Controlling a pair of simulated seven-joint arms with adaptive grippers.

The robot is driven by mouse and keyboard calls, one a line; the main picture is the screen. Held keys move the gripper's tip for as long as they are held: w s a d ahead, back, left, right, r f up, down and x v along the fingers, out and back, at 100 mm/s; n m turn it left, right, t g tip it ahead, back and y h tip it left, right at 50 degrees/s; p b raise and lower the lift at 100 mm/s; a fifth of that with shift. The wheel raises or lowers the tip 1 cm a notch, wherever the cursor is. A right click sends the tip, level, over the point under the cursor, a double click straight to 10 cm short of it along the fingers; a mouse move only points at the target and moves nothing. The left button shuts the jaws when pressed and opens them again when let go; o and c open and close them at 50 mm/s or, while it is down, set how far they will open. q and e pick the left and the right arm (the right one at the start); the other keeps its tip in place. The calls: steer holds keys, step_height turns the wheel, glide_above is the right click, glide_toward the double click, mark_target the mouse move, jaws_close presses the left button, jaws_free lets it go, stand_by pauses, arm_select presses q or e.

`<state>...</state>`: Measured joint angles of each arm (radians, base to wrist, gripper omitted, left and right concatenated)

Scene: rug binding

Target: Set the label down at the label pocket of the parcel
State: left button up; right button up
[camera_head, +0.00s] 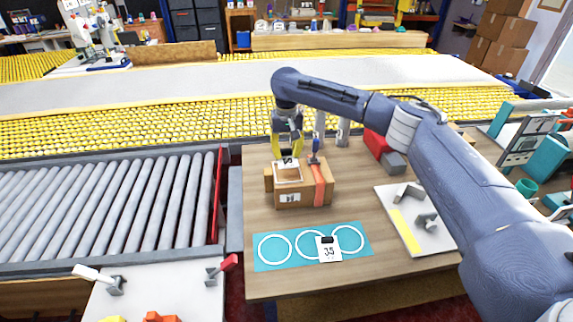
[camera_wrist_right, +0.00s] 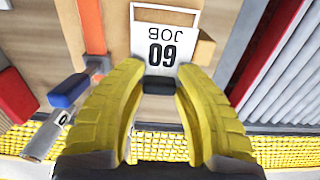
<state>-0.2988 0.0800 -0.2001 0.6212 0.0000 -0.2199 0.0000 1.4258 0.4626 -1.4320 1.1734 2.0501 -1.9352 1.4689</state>
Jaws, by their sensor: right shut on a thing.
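The parcel (camera_head: 318,199) is a brown cardboard box on the wooden table, with an orange strap over its right part. The label pocket (camera_head: 289,178) is a pale-edged rectangle on its top, left of the strap. My right gripper (camera_head: 287,156), with yellow fingers, is just above the pocket's far edge. It is shut on the black tab of a white label (camera_wrist_right: 165,48) printed JOB and a two-digit number. In the right wrist view the label lies over the parcel top and hides most of the pocket; contact cannot be told. My left gripper is not in view.
A blue mat (camera_head: 266,265) with white circles lies in front of the parcel, bearing another label (camera_head: 328,252) marked 35. A white board (camera_head: 414,241) with grey fixtures is at right. A blue-topped tool (camera_head: 315,150) stands close behind the strap. Rollers (camera_head: 130,205) lie left.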

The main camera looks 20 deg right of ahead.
mark_target(287, 170)
steer(key=shift+f, duration=2.65)
steer(key=shift+f, duration=0.15)
steer(key=o, duration=1)
step_height(287, 170, up, 12)
steer(key=shift+r, duration=0.2)
